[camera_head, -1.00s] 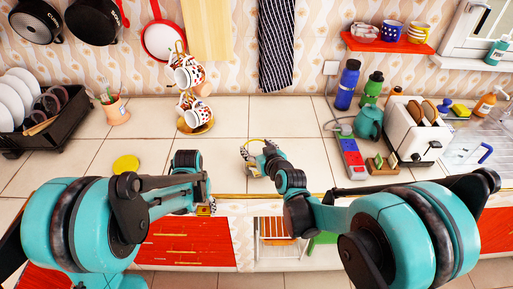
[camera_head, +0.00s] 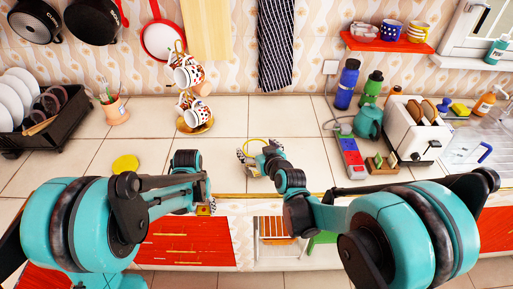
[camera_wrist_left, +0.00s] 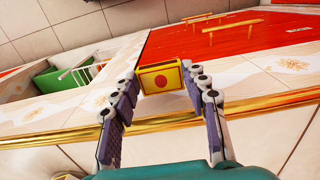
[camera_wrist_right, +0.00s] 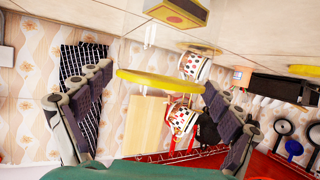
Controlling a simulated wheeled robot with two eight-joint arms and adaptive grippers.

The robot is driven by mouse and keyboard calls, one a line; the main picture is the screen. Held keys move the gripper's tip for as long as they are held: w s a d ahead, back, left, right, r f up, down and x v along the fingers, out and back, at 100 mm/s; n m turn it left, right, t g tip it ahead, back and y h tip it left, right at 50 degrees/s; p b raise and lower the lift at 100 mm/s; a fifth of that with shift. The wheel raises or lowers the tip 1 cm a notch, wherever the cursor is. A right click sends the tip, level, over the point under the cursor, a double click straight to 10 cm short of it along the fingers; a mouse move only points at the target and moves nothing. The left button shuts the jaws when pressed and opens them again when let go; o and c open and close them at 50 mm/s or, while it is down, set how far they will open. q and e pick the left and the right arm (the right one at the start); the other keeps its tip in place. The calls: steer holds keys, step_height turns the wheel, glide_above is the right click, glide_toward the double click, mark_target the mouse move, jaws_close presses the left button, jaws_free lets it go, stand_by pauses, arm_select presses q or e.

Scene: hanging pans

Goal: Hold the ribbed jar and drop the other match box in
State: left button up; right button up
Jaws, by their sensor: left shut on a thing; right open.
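My left gripper (camera_wrist_left: 160,95) is shut on a yellow match box (camera_wrist_left: 161,78) with a red dot. In the head view this match box (camera_head: 204,210) shows just in front of the counter's front edge, low beside my left arm. The ribbed jar is clear and hard to see; its yellow rim (camera_wrist_right: 160,80) shows between the fingers of my right gripper (camera_wrist_right: 150,92), which is open. In the head view the rim (camera_head: 262,140) stands behind my right gripper (camera_head: 246,155). Another match box (camera_wrist_right: 178,10) shows in the right wrist view, apparently at the jar's bottom.
A yellow disc (camera_head: 126,164) lies flat on the counter at left. A mug stand (camera_head: 197,126) with mugs stands behind. A toaster (camera_head: 412,128), bottles and a teal kettle (camera_head: 369,122) are at right. The counter between the mug stand and the kettle is mostly clear.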

steer(key=shift+s, duration=0.1)
steer(key=v, duration=1.2)
steer(key=shift+f, duration=0.1)
steer(key=shift+c, duration=0.3)
